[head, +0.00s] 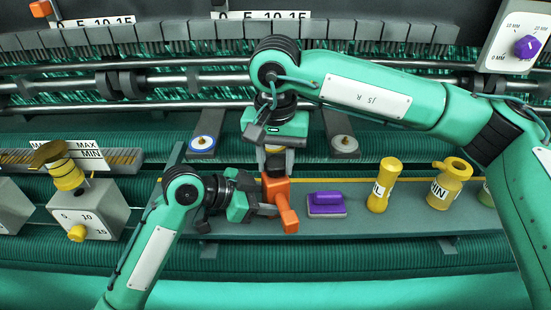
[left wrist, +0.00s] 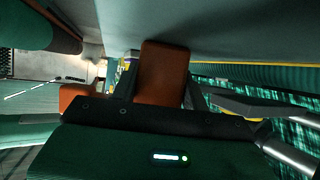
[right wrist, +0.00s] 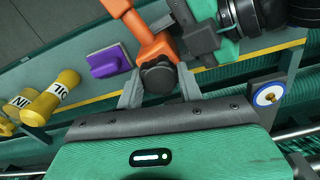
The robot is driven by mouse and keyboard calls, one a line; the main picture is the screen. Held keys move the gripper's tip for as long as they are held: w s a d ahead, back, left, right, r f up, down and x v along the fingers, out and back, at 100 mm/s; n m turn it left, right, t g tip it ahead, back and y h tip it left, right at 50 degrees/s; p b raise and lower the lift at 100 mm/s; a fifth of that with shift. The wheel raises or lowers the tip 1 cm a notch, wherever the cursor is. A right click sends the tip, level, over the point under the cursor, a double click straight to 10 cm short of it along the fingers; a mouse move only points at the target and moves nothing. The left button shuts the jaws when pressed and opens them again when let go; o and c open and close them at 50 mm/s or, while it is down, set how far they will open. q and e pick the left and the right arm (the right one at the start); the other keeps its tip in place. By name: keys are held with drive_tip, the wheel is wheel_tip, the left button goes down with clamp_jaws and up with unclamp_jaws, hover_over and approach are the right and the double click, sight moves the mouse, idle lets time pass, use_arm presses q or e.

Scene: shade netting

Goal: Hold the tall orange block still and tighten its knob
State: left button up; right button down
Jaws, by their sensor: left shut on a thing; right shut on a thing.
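The tall orange block (head: 275,189) stands on the grey shelf in the middle of the head view, with an orange arm sticking out towards the front. My left gripper (head: 265,208) comes from the left and is shut on the block. In the left wrist view the block (left wrist: 163,72) sits between its fingers. The block's dark knob (right wrist: 158,76) is on its top, between the fingers of my right gripper (right wrist: 160,90), which is shut on it from above. In the head view the right gripper (head: 275,164) mostly hides the knob.
A purple-handled block (head: 326,204) lies on the shelf (head: 345,228) just right of the orange block. Yellow bottles (head: 383,185) (head: 450,185) stand further right. A grey box with yellow knobs (head: 92,212) is at the left. Bars and netting run behind.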

drive_tip(key=shift+m, duration=0.4)
drive_tip(key=c, duration=0.9)
unclamp_jaws()
drive_tip(key=shift+r, duration=0.15)
drive_tip(key=shift+r, duration=2.35)
drive_tip(key=o, duration=0.5)
drive_tip(key=shift+o, duration=0.2)
wheel_tip(320, 180, up, 12)
use_arm(q)
drive_tip(key=o, duration=1.4)
drive_tip(key=shift+c, duration=0.2)
